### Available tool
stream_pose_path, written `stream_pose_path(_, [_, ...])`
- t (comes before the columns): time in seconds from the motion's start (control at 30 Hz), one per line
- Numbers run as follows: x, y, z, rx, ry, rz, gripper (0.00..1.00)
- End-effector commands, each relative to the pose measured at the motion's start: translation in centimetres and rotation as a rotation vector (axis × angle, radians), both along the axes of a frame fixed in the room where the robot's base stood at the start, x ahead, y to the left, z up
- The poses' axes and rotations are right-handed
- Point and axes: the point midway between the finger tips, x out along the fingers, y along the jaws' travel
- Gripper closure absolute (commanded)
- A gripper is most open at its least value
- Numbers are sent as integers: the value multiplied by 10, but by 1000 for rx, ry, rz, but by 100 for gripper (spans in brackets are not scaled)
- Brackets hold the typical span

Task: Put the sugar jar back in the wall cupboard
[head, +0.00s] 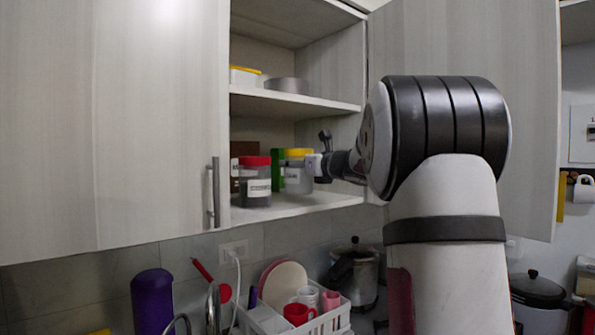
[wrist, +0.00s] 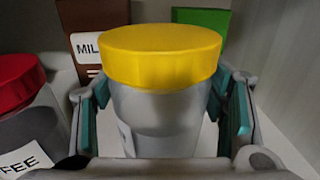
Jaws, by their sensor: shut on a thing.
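A jar with a yellow lid and grey body, which I take as the sugar jar (head: 297,178), is inside the open wall cupboard (head: 300,208), above the lower shelf. It looks upright; I cannot tell whether its base touches the shelf. My gripper (head: 317,166) reaches in from the right and is shut on the jar. In the wrist view the jar (wrist: 160,62) fills the space between the fingers, just below its lid. Its label is mostly turned away in the wrist view and too small to read in the head view.
A red-lidded jar marked "FFEE" (wrist: 28,125) stands close on the left, also in the head view (head: 255,182). Behind are a brown box marked "MIL" (wrist: 92,22) and a green box (wrist: 203,18). The upper shelf (head: 300,101) is above; the right door (head: 530,100) stands open.

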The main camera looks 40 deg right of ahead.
Motion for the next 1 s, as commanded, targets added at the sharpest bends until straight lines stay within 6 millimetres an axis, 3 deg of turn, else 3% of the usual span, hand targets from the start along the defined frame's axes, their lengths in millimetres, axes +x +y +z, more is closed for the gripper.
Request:
stream_pose_path(0.2, [0,1,-16,-3,-5,0,94])
stream_pose_path(0.6, [0,1,-20,-4,-6,1,94])
stream_pose_path(0.63, [0,1,-22,-2,-2,1,33])
stream_pose_path(0.7, [0,1,-21,-2,-2,1,17])
stream_pose_path(1.0, [0,0,-21,-2,-2,0,15])
